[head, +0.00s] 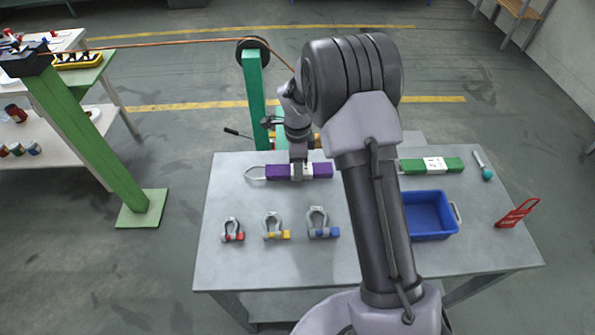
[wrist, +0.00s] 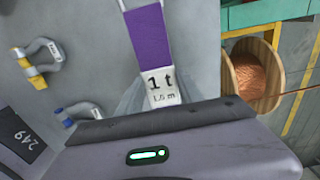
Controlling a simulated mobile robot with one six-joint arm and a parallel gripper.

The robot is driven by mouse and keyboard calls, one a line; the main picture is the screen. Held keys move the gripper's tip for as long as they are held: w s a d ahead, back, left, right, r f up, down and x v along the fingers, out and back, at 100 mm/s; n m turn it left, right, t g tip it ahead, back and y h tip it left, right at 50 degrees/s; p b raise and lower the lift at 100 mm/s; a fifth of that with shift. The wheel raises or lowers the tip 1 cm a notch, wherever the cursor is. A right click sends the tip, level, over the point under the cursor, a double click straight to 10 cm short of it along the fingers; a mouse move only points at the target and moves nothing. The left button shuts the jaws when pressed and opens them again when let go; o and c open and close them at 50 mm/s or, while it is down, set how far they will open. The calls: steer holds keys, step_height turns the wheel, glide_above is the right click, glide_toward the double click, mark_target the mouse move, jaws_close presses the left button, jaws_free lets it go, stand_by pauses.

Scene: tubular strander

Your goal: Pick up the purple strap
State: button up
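The purple strap (head: 320,170) lies flat near the far edge of the grey table, with a pale loop at its left end and a white label in its middle. My gripper (head: 298,174) is over the label, pointing down. In the wrist view, the purple strap (wrist: 150,35) runs down to the label marked "1 t", with grey finger shapes beside the label. The rest of the strap is hidden behind the gripper body. I cannot tell whether the fingers are closed on it.
Several shackles, including a red-pinned one (head: 232,230), a yellow-pinned one (head: 276,227) and a blue-pinned one (head: 320,224), stand nearer on the table. A blue bin (head: 428,216), green strap (head: 445,164) and red hasp (head: 517,213) are right. A green post (head: 254,95) stands behind.

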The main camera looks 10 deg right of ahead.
jaws_close()
